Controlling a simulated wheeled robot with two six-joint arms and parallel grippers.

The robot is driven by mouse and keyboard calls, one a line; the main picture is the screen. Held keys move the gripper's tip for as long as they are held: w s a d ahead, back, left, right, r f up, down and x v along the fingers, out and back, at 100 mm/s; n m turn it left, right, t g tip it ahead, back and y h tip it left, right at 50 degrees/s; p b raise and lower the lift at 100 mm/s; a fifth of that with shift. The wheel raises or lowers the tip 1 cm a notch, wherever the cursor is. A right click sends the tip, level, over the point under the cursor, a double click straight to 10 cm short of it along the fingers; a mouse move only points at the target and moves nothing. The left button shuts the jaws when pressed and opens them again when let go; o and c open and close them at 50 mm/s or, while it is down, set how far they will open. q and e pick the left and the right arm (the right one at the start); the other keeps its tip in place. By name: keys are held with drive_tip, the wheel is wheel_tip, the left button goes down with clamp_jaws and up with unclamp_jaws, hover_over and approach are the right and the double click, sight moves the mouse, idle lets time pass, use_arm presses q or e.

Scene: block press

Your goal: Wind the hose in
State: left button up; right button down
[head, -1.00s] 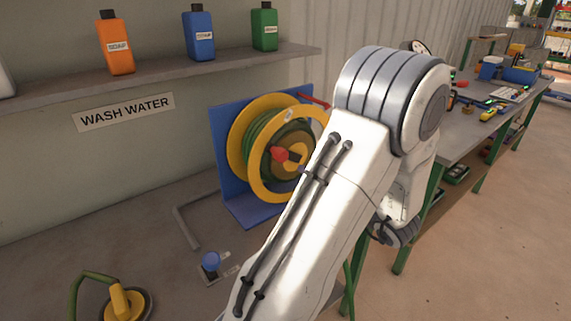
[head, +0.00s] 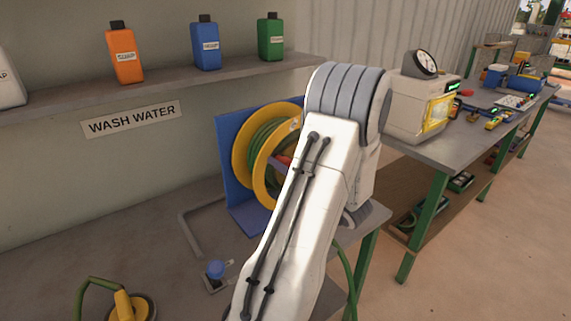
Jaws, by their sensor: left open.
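The hose reel (head: 242,150) has yellow flanges and stands on a blue bracket (head: 224,135) on the bench at the wall. Green hose (head: 263,140) is wound on its drum. A bit of the red crank knob (head: 284,161) shows beside my arm, which covers the reel's right side. A length of green hose (head: 349,272) hangs down at the bench's right edge. My left gripper (head: 364,215) is open and mostly hidden behind my own forearm, right of the reel; I cannot see it touching anything. My right gripper is not in view.
A blue-knobbed valve (head: 216,269) and a yellow tool with a green loop (head: 122,304) are on the bench. Bottles, one orange (head: 124,54), line the shelf (head: 170,80). A machine with a gauge (head: 415,100) stands on the right table. The bench's middle is clear.

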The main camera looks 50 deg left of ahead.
use_arm(q)
clamp_jaws()
idle(1.4)
